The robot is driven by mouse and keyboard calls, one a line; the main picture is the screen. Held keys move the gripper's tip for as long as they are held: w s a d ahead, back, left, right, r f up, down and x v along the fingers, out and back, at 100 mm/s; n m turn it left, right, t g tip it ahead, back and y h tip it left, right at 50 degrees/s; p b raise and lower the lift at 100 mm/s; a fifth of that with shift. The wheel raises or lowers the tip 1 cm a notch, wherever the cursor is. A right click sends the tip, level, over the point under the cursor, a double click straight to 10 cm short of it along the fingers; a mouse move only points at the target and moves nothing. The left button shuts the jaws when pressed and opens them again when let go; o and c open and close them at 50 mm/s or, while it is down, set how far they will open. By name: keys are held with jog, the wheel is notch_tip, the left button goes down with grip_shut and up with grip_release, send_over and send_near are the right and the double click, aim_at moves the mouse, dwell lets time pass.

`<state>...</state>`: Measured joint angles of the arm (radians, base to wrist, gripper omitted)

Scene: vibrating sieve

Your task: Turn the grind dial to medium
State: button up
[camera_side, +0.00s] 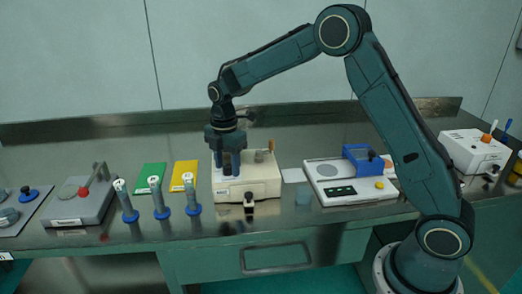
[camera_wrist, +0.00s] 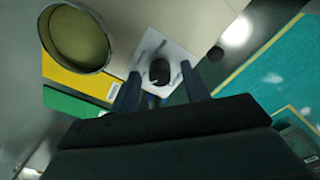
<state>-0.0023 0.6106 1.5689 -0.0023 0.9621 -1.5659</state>
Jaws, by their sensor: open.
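The cream machine (camera_side: 262,185) stands at the middle of the bench. In the wrist view, a dark round dial (camera_wrist: 160,72) sits on a white plate with thin dark marks (camera_wrist: 180,52); the marks are too small to read. My gripper (camera_side: 228,172) hangs pointing down over the machine's left part. Its fingers are spread and empty. In the wrist view my gripper (camera_wrist: 161,84) has one finger on either side of the dial; I cannot tell whether they touch it. In the side view the dial is hidden behind my gripper.
Yellow (camera_side: 184,174) and green (camera_side: 151,177) mats lie left of the machine. Several upright grey cylinders with blue bases (camera_side: 157,198) stand in front of them. A white scale (camera_side: 350,184) with a blue box (camera_side: 361,158) is to the right. A small black part (camera_side: 249,199) is at the machine's front.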

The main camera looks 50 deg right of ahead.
jog(key=c, duration=1)
jog(key=shift+m, duration=0.3)
jog(key=m, duration=0.5)
jog(key=shift+m, duration=0.4)
jog(key=m, duration=0.5)
jog(key=shift+m, duration=0.3)
jog(key=o, duration=1)
